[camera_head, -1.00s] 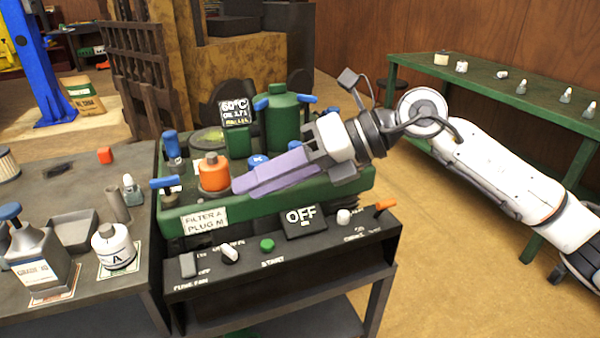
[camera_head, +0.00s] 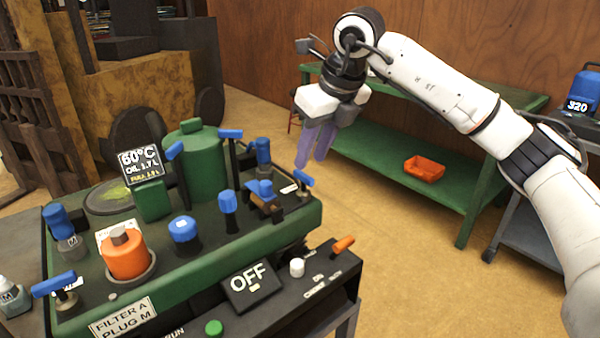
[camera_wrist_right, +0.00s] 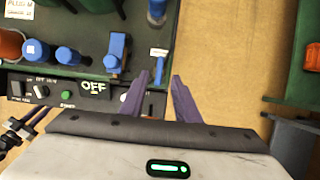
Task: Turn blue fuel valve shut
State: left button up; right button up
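My right gripper (camera_head: 311,158) hangs pointing down just past the right end of the green machine (camera_head: 215,260). Several other blue handles stand on the machine, and I cannot read which is labelled fuel. My left gripper is out of view.
A control panel with an OFF display (camera_head: 250,287), a white knob (camera_head: 297,267) and an orange lever (camera_head: 343,244) runs along the front. A tall blue-topped post (camera_head: 231,135) stands behind. A green bench (camera_head: 400,185) with an orange tray (camera_head: 424,168) is at right; floor between is clear.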

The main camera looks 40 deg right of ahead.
aim_at(304, 174)
jog(key=x, duration=0.7)
grip_shut()
